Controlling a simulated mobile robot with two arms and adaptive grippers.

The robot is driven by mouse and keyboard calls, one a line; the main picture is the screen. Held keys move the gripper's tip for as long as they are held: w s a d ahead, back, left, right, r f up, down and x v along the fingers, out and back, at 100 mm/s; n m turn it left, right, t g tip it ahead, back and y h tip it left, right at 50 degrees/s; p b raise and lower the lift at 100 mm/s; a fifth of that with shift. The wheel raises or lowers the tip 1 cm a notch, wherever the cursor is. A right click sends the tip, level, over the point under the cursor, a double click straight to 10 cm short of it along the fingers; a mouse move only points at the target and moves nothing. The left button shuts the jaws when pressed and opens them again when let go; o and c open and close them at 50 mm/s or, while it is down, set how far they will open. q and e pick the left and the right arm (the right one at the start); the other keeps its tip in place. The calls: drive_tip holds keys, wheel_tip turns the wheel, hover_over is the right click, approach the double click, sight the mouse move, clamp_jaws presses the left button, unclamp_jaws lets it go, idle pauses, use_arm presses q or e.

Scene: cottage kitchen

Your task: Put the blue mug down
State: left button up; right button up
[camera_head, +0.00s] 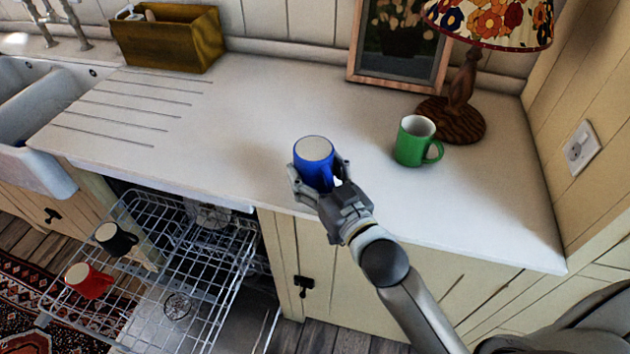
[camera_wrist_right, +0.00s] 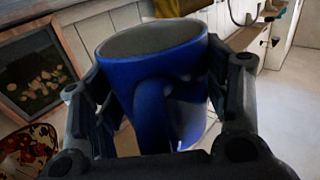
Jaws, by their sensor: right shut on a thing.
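The blue mug (camera_head: 314,163) is upright with a pale inside, at the front part of the white worktop (camera_head: 250,130). My right gripper (camera_head: 318,182) is shut on the blue mug, with its fingers on either side. In the right wrist view the mug (camera_wrist_right: 165,85) fills the space between the fingers of the gripper (camera_wrist_right: 160,110), its handle facing the wrist. Whether the mug's base touches the worktop is hidden by the gripper. My left gripper is not in view.
A green mug (camera_head: 412,142) stands right of the blue one, by a lamp (camera_head: 462,100). A picture frame (camera_head: 398,45) and wooden box (camera_head: 170,38) stand at the back. The dishwasher rack (camera_head: 190,255) below holds a red mug (camera_head: 88,281) and black mug (camera_head: 114,239). The worktop's middle is clear.

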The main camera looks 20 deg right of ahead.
sight(315, 183)
drive_tip(key=shift+w+f, duration=0.25)
drive_tip(key=shift+w, duration=0.05)
wheel_tip(315, 183, down, 3)
drive_tip(key=shift+d+r, duration=0.1)
drive_tip(key=shift+r, duration=0.1)
drive_tip(key=shift+f, duration=0.25)
drive_tip(key=shift+f, duration=0.1)
drive_tip(key=o, duration=1.2)
drive_tip(key=shift+f, duration=0.15)
drive_tip(key=shift+o, duration=0.2)
